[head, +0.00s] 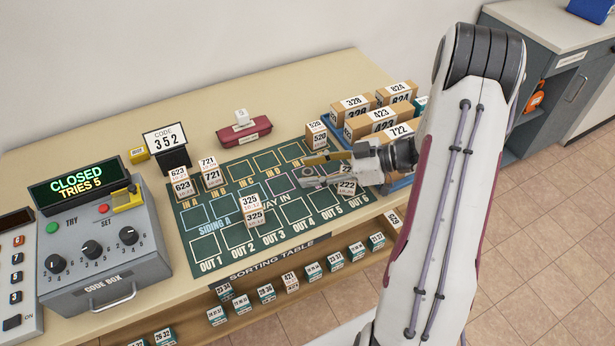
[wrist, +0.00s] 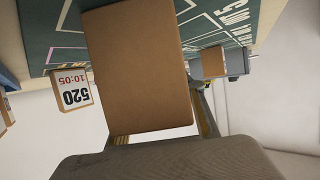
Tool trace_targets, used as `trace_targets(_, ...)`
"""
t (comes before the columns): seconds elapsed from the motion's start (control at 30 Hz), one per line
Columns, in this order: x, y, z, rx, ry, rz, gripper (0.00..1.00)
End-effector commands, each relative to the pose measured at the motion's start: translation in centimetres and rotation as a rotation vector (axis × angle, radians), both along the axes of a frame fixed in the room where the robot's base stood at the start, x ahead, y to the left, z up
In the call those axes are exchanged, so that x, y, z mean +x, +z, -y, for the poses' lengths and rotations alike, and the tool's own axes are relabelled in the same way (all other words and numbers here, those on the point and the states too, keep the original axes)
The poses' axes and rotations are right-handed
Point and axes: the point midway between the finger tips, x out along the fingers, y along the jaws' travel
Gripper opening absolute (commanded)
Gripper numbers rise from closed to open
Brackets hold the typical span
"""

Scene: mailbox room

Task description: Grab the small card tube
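I cannot make out a small card tube in either view. My gripper (head: 318,168) is low over the right part of the green sorting mat (head: 210,245), pointing left, beside a box marked 222 (head: 346,188). In the wrist view a plain brown card face (wrist: 140,70) fills the middle, close to the camera. Parts of my fingers show at its lower edges. I cannot tell whether they press on it, or which box it belongs to. A box marked 520 (head: 316,134) stands behind my gripper and also shows at left in the wrist view (wrist: 73,90).
Boxes 325 (head: 254,217), 623 (head: 182,183) and 721 (head: 211,174) stand on the mat. A maroon case (head: 244,132) with a white cube lies behind it. Larger boxes (head: 380,122) crowd the right. The code box (head: 100,245) is at left.

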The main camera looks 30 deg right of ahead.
Motion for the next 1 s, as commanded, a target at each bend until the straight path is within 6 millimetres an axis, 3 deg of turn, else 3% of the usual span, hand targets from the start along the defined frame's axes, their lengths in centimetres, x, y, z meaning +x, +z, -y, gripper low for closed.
trace_targets(0.27,-0.01,0.02,0.04,0.0,0.0,0.0,0.39)
trace_targets(0.3,-0.01,0.02,0.04,0.0,0.0,0.0,0.36)
trace_targets(0.4,-0.01,0.02,0.04,0.0,0.0,0.0,0.11)
trace_targets(0.43,-0.01,0.02,0.04,0.0,0.0,0.0,0.09)
trace_targets(1.0,0.01,0.74,0.06,-0.001,-0.001,0.001,0.09)
